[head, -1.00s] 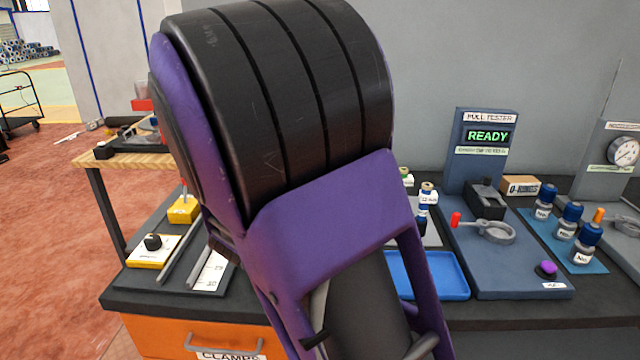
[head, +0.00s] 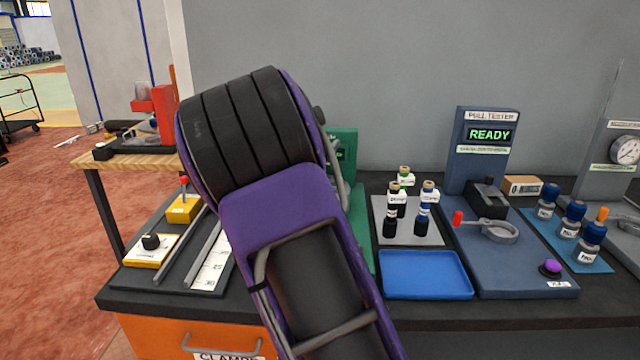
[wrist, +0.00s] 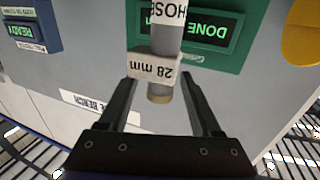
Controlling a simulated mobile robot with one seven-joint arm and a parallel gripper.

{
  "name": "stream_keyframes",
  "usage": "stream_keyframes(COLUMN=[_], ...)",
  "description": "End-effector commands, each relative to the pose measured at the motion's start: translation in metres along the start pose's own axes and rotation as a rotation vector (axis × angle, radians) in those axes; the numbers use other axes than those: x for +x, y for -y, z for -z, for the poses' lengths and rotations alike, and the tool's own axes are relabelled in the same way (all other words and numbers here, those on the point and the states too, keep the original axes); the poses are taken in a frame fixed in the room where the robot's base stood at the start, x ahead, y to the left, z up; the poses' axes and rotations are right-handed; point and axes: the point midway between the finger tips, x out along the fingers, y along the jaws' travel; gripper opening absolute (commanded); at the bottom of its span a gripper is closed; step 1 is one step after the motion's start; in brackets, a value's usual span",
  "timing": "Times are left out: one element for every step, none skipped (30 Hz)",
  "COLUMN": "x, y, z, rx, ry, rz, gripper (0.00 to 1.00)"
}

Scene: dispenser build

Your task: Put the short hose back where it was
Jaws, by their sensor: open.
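In the wrist view a grey cylindrical hose piece (wrist: 166,42) has a tan end, a white label starting "HOS" and a white "28 mm" tag (wrist: 154,68). Whether this is the short hose I cannot tell for sure. My gripper (wrist: 160,84) is open, with one finger on either side of the piece's tan end and a gap on each side. The green machine (wrist: 232,52) with a screen reading "DONE" is behind the piece; its edge also shows in the head view (head: 346,165). In the head view my own arm hides my gripper and the piece.
An empty blue tray (head: 425,275) lies on the bench front. The pull tester (head: 487,150) reads "READY". A blue mat (head: 560,240) with capped bottles is at right; a ruler (head: 212,264) is at left.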

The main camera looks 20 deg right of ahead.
Motion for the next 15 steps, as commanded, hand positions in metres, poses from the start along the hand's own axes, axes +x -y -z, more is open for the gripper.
stream_keyframes(x=[0.0068, 0.0096, 0.0123, 0.0136, 0.0145, 0.0149, 0.0149, 0.0148, 0.0146, 0.0145, 0.0145, 0.0144, 0.0144, 0.0143, 0.0143], y=[-0.0002, -0.0003, -0.0005, -0.0004, -0.0002, 0.0000, 0.0000, 0.0001, 0.0001, 0.0001, 0.0001, 0.0001, 0.0001, 0.0001, 0.0001], z=[-0.0008, -0.0008, -0.0004, 0.0000, 0.0003, 0.0005, 0.0005, 0.0005, 0.0005, 0.0004, 0.0004, 0.0003, 0.0003, 0.0003, 0.0003], rx=[-0.001, -0.001, 0.000, 0.000, 0.000, 0.001, 0.001, 0.001, 0.001, 0.001, 0.001, 0.001, 0.001, 0.001, 0.001], ry=[-0.001, 0.000, 0.000, -0.001, -0.001, -0.001, 0.000, 0.000, 0.000, 0.000, 0.000, 0.000, 0.000, 0.000, 0.000], rz=[-0.001, -0.001, -0.001, -0.001, 0.000, 0.000, 0.000, 0.000, 0.001, 0.000, 0.000, 0.000, 0.000, 0.000, 0.001], gripper=[0.65, 0.65, 0.65, 0.65, 0.65, 0.65, 0.65, 0.65, 0.65, 0.65, 0.65, 0.58, 0.53, 0.47, 0.40])
